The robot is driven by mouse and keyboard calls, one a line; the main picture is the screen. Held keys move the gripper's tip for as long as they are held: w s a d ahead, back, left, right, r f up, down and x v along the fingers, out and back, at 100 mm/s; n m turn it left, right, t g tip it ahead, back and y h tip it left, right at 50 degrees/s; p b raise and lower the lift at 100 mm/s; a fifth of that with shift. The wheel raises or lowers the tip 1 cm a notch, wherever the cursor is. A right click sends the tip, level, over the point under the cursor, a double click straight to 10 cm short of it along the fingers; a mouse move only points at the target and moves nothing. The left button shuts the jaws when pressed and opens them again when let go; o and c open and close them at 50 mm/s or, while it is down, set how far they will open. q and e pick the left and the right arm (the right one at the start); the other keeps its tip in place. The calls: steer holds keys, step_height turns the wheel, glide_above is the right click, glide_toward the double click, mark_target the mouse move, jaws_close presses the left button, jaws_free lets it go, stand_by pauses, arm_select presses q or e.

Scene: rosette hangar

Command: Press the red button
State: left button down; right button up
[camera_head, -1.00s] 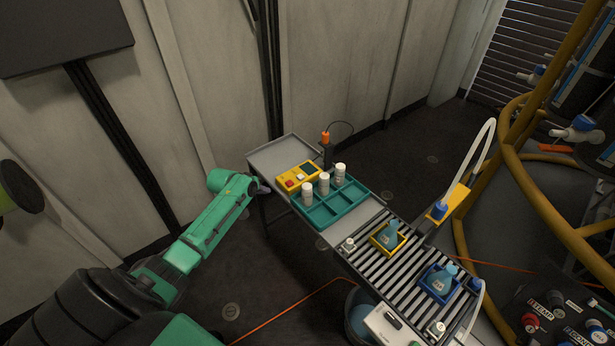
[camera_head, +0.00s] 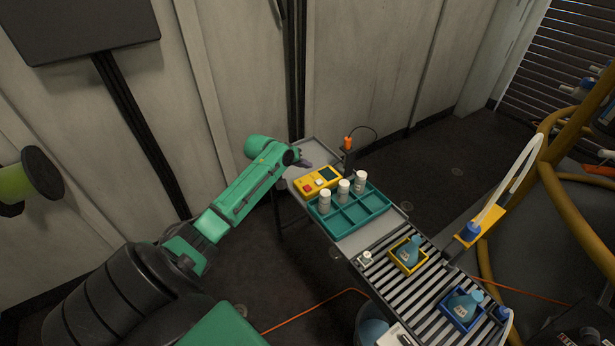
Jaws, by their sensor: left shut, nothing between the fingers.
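The red button (camera_head: 308,188) is a small red square on the near left part of a yellow box (camera_head: 328,173). The box also has a white button (camera_head: 321,182) and a dark display. It lies on the far end of a grey table (camera_head: 366,240). My left gripper (camera_head: 306,162) is shut and empty. In the picture it is just above the box, near the table's left edge, apart from the red button. Its height over the table is hard to tell. My right gripper is out of view.
A teal tray (camera_head: 376,222) with several white bottles stands right beside the box. An orange-topped tool (camera_head: 347,143) stands behind it. Nearer is a roller conveyor (camera_head: 422,292) with a yellow bin (camera_head: 395,262) and a blue bin (camera_head: 443,310). A wall rises behind the table.

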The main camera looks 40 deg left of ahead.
arm_select(q)
steer(key=b, duration=0.6)
glide_above(305, 189)
step_height(305, 189, down, 6)
steer(key=shift+r, duration=0.1)
steer(key=shift+f, duration=0.8)
steer(key=shift+f, duration=0.1)
stand_by(0.7)
steer(key=shift+f, duration=0.3)
steer(key=shift+f, duration=0.5)
stand_by(0.7)
steer(key=shift+r+p, duration=0.9)
steer(key=shift+p, duration=0.2)
